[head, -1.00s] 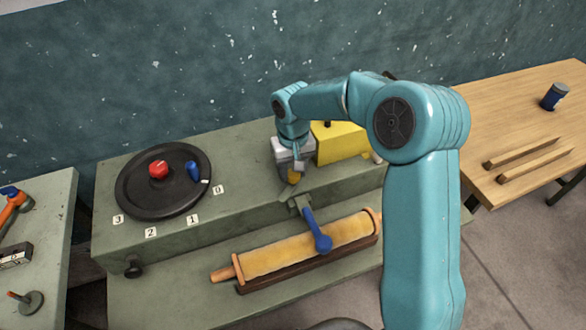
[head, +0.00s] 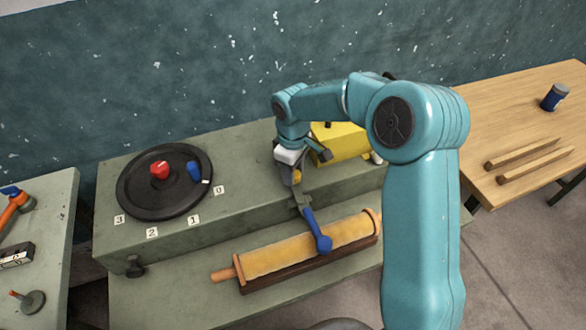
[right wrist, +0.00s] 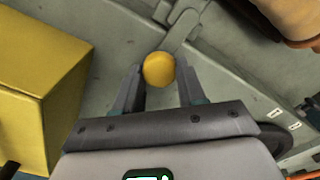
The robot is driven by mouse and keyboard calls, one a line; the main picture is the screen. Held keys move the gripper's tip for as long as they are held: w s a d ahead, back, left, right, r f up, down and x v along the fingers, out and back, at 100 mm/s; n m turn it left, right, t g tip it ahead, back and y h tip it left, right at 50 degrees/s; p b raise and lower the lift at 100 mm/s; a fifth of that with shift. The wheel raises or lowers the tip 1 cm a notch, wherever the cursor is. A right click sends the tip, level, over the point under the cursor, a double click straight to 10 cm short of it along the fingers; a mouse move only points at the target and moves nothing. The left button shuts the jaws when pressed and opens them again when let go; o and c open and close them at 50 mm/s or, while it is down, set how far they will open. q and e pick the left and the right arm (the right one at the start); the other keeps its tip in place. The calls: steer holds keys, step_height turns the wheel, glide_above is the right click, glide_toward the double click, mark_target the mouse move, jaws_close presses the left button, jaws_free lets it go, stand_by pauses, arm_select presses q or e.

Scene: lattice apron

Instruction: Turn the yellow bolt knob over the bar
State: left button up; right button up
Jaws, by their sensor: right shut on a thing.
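The yellow bolt knob (head: 297,177) shows as a small patch under my right gripper (head: 295,172), at the front edge of the raised grey-green bench top. In the right wrist view the round yellow knob (right wrist: 159,69) sits between the two fingertips of my right gripper (right wrist: 160,82), which is shut on it. A grey metal piece (right wrist: 181,31) lies just beyond the knob; I cannot tell whether it is the bar. The bolt's shaft is hidden by the knob and gripper. My left gripper is not in view.
A yellow box (head: 342,143) stands close beside my right gripper. A blue-handled lever (head: 317,232) hangs over a yellow roller (head: 285,255) in front. A black dial (head: 135,205) with red and blue knobs is at left. A wooden table (head: 520,120) stands at right.

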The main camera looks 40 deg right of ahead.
steer(key=shift+r+n, duration=0.15)
steer(key=shift+n, duration=0.15)
steer(key=shift+w, duration=0.1)
steer(key=o, duration=1.1)
steer(key=shift+r, duration=0.15)
step_height(320, 180, up, 16)
